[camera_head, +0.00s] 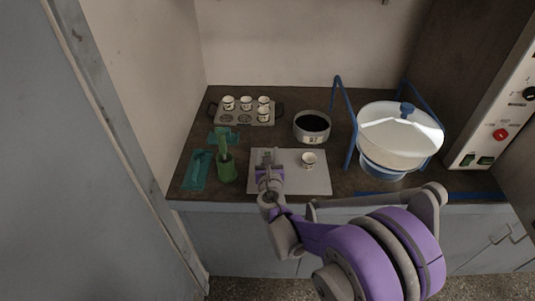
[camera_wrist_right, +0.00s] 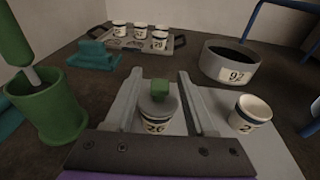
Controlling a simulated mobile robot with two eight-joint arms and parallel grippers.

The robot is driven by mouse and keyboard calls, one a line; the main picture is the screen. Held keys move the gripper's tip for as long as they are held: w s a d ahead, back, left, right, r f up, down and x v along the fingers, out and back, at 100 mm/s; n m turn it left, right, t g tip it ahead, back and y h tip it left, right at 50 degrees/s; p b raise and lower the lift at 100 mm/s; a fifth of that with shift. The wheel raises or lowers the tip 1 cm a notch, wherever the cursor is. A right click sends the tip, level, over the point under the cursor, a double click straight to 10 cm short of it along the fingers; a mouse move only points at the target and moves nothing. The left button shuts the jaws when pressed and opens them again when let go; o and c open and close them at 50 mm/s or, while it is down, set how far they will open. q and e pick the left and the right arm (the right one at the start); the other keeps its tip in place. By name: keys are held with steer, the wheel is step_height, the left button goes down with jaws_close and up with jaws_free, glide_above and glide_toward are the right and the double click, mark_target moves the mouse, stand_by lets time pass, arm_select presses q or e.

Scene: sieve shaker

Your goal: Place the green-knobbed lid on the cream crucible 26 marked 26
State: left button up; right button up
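In the right wrist view, the cream crucible 26 (camera_wrist_right: 155,128) stands upright on the pale board, its number facing me. The grey lid (camera_wrist_right: 150,108) with its green knob (camera_wrist_right: 160,87) lies on top of the crucible; I cannot tell whether it sits fully flush. My right gripper (camera_wrist_right: 160,74) is open, with one finger on each side of the lid and crucible and clear of the knob. In the head view my right gripper (camera_head: 268,161) is low over the left part of the board and mostly hides the crucible. My left gripper is not in view.
Crucible 2 (camera_wrist_right: 252,112) stands right on the board (camera_head: 315,183). Dark-filled bowl 92 (camera_wrist_right: 231,62) is behind. A tray (camera_head: 247,119) of several crucibles stands at the back left. A green cup (camera_head: 227,173) is close left; the white sieve pan (camera_head: 400,140) is right.

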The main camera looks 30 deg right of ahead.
steer(key=shift+r, duration=0.1)
steer(key=shift+s+a+r+p, duration=0.1)
steer(key=shift+s+r+p, duration=0.05)
steer(key=shift+r+p, duration=0.45)
steer(key=s+a+f+m+g, duration=0.1)
steer(key=s+a+m+g, duration=0.15)
steer(key=s+m, duration=0.6)
steer(key=s+a+f+m+g, duration=0.1)
steer(key=s+a+m+g, duration=0.15)
steer(key=s+m, duration=0.6)
steer(key=s+a+f+m+g+y, duration=0.4)
steer(key=s+a+m+y, duration=0.3)
steer(key=s+a+m, duration=0.3)
steer(key=s+m, duration=0.3)
steer(key=shift+s+f+m, duration=0.25)
steer(key=shift+f+m, duration=0.05)
steer(key=shift+f, duration=0.05)
